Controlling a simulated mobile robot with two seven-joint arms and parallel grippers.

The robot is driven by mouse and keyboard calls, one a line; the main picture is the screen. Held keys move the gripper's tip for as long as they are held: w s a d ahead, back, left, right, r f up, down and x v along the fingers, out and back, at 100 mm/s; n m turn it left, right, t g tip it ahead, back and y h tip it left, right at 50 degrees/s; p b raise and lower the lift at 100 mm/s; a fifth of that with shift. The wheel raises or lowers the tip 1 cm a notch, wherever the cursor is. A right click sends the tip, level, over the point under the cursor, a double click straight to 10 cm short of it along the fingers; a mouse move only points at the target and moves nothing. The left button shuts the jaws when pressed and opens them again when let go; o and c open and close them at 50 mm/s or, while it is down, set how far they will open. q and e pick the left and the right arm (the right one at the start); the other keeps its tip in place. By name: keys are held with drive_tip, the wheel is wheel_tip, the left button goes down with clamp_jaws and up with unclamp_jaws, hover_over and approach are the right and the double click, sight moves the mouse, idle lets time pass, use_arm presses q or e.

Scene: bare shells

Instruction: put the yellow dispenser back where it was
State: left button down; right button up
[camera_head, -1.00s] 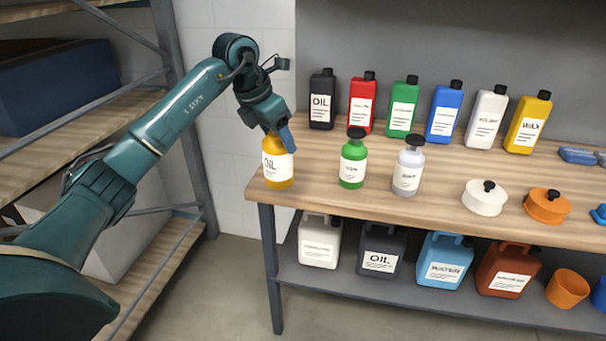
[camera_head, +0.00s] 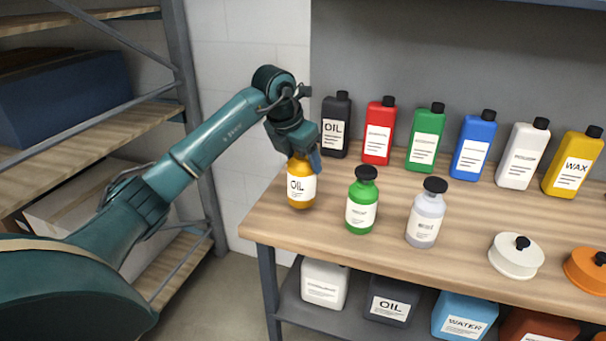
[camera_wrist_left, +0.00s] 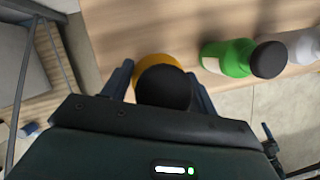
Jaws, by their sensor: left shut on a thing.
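The yellow dispenser (camera_head: 300,187) has a white label reading OIL and stands upright at the left end of the wooden bench. Whether its base touches the bench top cannot be told. My left gripper (camera_head: 305,155) is shut on its upper part from above. In the left wrist view the dispenser's dark cap (camera_wrist_left: 163,88) sits between the two fingers, with a yellow edge behind it. The green dispenser (camera_head: 362,203) and the clear grey dispenser (camera_head: 426,216) stand to its right, apart from it. My right gripper is not in view.
Behind stands a row of flat bottles, from the black OIL bottle (camera_head: 336,124) to the yellow WAX bottle (camera_head: 573,162). A white round lidded pot (camera_head: 514,256) is at the right. Jugs fill the lower shelf. A rack (camera_head: 185,90) stands left. Bare bench top (camera_head: 300,228) lies in front.

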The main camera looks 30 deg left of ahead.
use_arm(q)
drive_tip(key=shift+w+f, duration=0.1)
drive_tip(key=shift+f, duration=1.75)
drive_tip(key=shift+c, duration=2.2)
unclamp_jaws()
drive_tip(key=shift+f, duration=0.1)
drive_tip(key=v, duration=1.2)
